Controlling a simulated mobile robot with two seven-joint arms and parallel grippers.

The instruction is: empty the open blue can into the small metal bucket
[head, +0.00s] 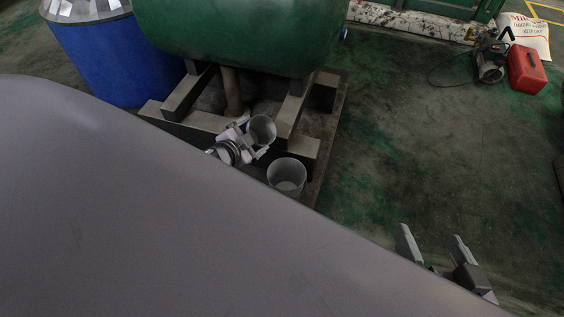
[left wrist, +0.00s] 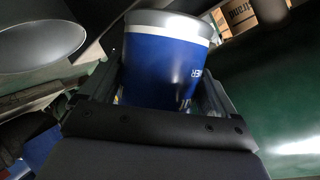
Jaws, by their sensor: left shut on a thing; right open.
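The open blue can (left wrist: 165,62) has a silver rim and is held between the fingers of my left gripper (left wrist: 162,92). In the head view its open grey mouth (head: 263,129) faces up toward the camera, and my left gripper (head: 246,140) is shut on it from the left. The small metal bucket (head: 287,175) stands upright just below and right of the can in the head view, apart from it in the picture. The bucket also shows at upper left in the left wrist view (left wrist: 38,42). The can's contents cannot be made out. My right gripper (head: 436,252) is open and empty at lower right.
A large green tank (head: 240,35) stands on a grey frame (head: 290,110) behind the can. A blue drum (head: 115,60) stands at upper left. A red jerrycan (head: 527,70) and a small machine (head: 490,62) sit at upper right. The floor between is clear.

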